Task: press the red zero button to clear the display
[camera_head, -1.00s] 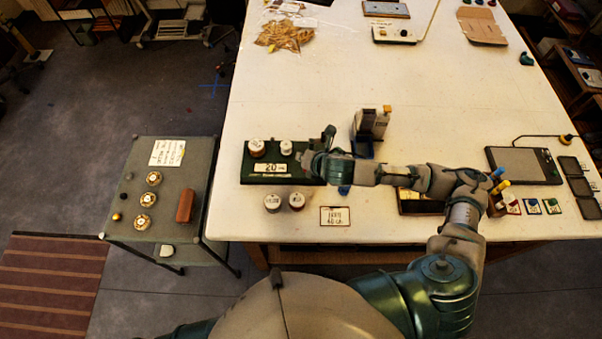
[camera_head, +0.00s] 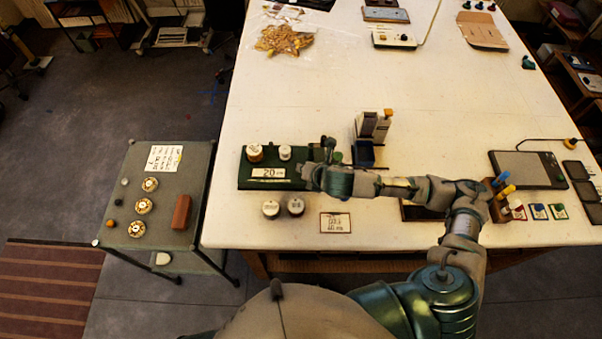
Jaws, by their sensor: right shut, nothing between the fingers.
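A dark green scale-like board (camera_head: 247,183) lies at the left front of the white table. A white label or display reading about "20" (camera_head: 269,173) is on its front part. Two pale round weights or knobs, one on the left (camera_head: 254,153) and one on the right (camera_head: 285,152), are on its back part. My right gripper (camera_head: 318,166) is shut and empty over the board's right end. It hides that end, and I cannot make out the red zero button. Whether the gripper touches the board I cannot tell. My left gripper is not in view.
Two round weights (camera_head: 295,205) and a printed card (camera_head: 335,223) lie in front of the board. A holder with pale upright pieces (camera_head: 372,127) stands behind my right forearm. A grey side table (camera_head: 160,200) stands at the left. The table's middle is clear.

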